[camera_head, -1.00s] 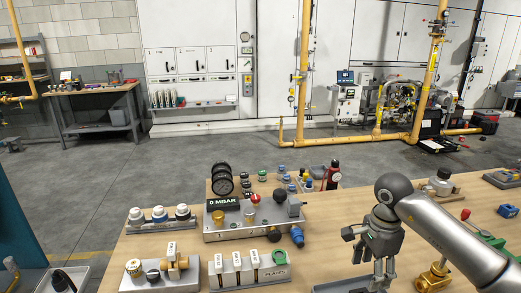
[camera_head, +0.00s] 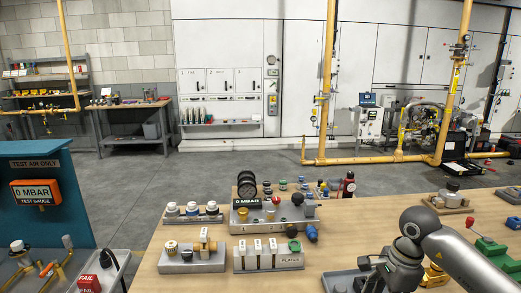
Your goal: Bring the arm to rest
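My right arm comes in from the right. Its gripper (camera_head: 375,268) hangs low over the front right of the wooden workbench (camera_head: 335,243), near the bottom edge of the picture. Its fingers are partly cut off and dark, so I cannot tell whether they are open or shut, and no held object shows. A grey tray (camera_head: 340,281) lies just left of it, and a brass fitting (camera_head: 434,276) is just right, partly behind the arm. My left gripper is not in view.
A grey block with gauge and 0 MBAR display (camera_head: 247,215) stands mid-bench, with a plates holder (camera_head: 268,262) in front. A teal test station (camera_head: 45,220) is at left. Green parts (camera_head: 490,247) lie at right. Bare wood shows between the block and my arm.

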